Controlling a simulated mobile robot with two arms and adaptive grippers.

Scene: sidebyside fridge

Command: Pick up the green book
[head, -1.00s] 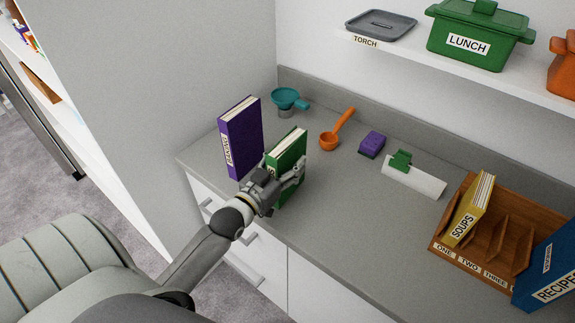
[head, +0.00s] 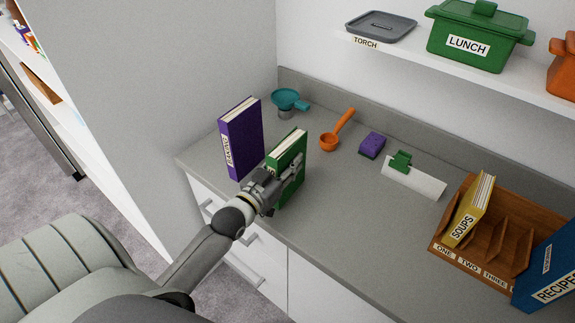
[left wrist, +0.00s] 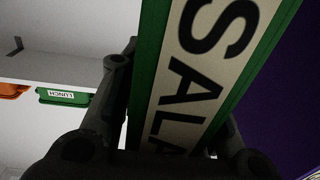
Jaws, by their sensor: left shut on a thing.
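The green book (head: 288,152) stands upright on the grey counter, to the right of the purple book (head: 241,138). My left gripper (head: 284,180) is at the book's near side, with its fingers shut on it. In the left wrist view the green book's spine (left wrist: 205,75) fills the middle, with a pale label showing the letters "SALA" and a gripper finger on each side. The lower part of the book is partly hidden by the gripper in the head view. My right gripper is not in view.
The counter's front middle is clear.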

